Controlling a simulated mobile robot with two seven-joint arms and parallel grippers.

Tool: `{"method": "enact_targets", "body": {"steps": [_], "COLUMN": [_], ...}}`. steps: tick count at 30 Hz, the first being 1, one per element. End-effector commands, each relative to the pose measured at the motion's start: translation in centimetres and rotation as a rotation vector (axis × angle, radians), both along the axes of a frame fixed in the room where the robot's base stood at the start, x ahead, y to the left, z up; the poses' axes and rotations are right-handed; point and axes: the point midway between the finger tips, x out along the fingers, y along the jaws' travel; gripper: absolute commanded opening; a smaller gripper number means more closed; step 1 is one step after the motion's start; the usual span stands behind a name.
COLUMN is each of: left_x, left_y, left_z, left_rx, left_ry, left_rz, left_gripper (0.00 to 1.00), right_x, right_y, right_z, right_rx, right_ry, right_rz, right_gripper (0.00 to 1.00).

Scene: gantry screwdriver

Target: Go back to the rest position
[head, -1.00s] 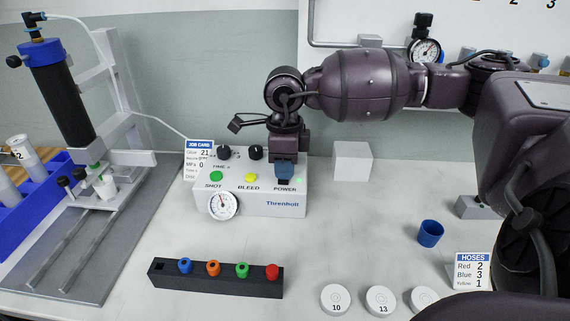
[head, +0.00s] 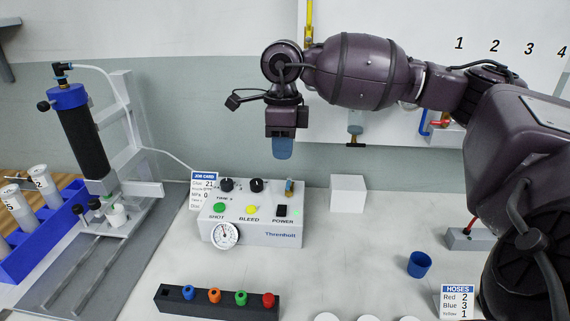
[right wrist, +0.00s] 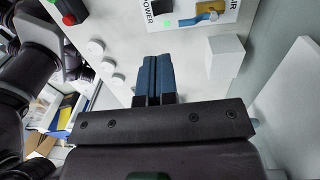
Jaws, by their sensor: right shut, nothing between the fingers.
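My right gripper (head: 282,148) is shut and empty in the head view, its blue fingers pointing down above the white dispenser box (head: 252,217). It stands clear of the box, above and behind its power switch (head: 282,211). In the right wrist view the two blue fingers (right wrist: 154,78) lie together with nothing between them. The box's power label and green light show there at the top. The rest of my right arm comes in from the right. My left gripper is not in view.
A white block (head: 348,194) stands right of the box. A blue cup (head: 419,264) and a hoses card (head: 460,301) are at the right. A black rack (head: 218,302) with coloured caps lies in front. A syringe stand (head: 140,150) is at the left.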

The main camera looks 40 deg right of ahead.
Motion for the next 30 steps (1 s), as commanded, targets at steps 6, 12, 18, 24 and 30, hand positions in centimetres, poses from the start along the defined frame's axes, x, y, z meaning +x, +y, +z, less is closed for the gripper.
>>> {"method": "enact_targets", "body": {"steps": [6,12,18,24,30], "left_x": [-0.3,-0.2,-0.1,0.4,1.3], "left_y": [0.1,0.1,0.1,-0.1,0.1], "left_z": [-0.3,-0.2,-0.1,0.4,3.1], "left_rx": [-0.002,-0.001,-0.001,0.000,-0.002], "left_ry": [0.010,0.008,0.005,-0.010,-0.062], "left_rz": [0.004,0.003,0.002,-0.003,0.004], "left_gripper": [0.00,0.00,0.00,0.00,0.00], "right_x": [0.0,0.1,0.1,0.0,-1.6], "right_y": [0.0,0.0,0.0,0.2,3.9], "right_z": [0.9,0.9,0.9,0.9,1.4], "right_rx": [0.001,0.000,0.000,0.011,0.223], "right_ry": [-0.001,0.000,0.000,-0.001,-0.005], "right_rz": [0.000,0.000,0.000,0.002,0.010], "right_gripper": [0.00,0.00,0.00,0.00,0.00]}}
